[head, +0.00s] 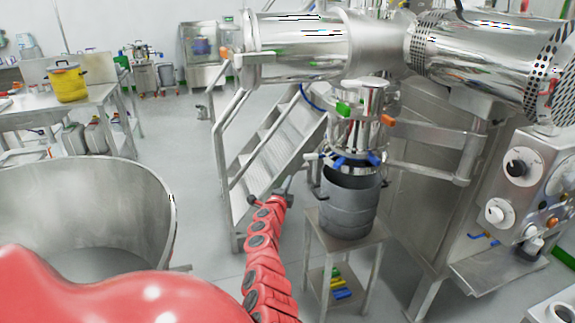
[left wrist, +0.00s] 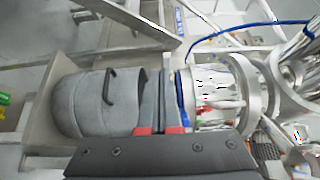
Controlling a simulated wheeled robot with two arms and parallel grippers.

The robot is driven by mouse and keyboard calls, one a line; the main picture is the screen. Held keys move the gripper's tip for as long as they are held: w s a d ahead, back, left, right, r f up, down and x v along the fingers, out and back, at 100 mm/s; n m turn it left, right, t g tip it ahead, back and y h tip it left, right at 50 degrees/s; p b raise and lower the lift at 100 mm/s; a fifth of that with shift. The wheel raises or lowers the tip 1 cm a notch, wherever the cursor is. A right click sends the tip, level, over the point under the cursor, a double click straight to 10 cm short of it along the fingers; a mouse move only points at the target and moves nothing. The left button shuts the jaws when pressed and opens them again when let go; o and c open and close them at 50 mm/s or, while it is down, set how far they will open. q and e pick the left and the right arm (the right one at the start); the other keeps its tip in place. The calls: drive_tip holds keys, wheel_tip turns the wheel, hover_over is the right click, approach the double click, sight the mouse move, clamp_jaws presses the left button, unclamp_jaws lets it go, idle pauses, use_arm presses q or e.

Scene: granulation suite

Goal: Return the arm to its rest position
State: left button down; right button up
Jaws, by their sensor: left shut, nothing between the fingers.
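My left arm, red with dark joints, reaches up from the bottom of the head view. Its gripper (head: 283,187) is small there, in front of the metal stairs and left of the grey drum. In the left wrist view the gripper (left wrist: 158,131) shows red fingertips close together, shut and empty. Beyond the fingertips are the grey drum (left wrist: 95,102) and the steel outlet (left wrist: 222,92) above it, turned sideways in this view. I cannot tell the exact gap between fingertips and drum. My right gripper is not in view.
The grey drum (head: 349,203) stands on a small steel table (head: 320,228) under the outlet (head: 357,128). Metal stairs (head: 268,150) rise behind. A large steel bowl (head: 85,205) stands left, and a control panel (head: 527,185) right. Open floor (head: 190,135) lies between bowl and stairs.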

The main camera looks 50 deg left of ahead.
use_arm(q)
drive_tip(key=shift+s+d+r, duration=0.1)
drive_tip(key=shift+s+r, duration=0.05)
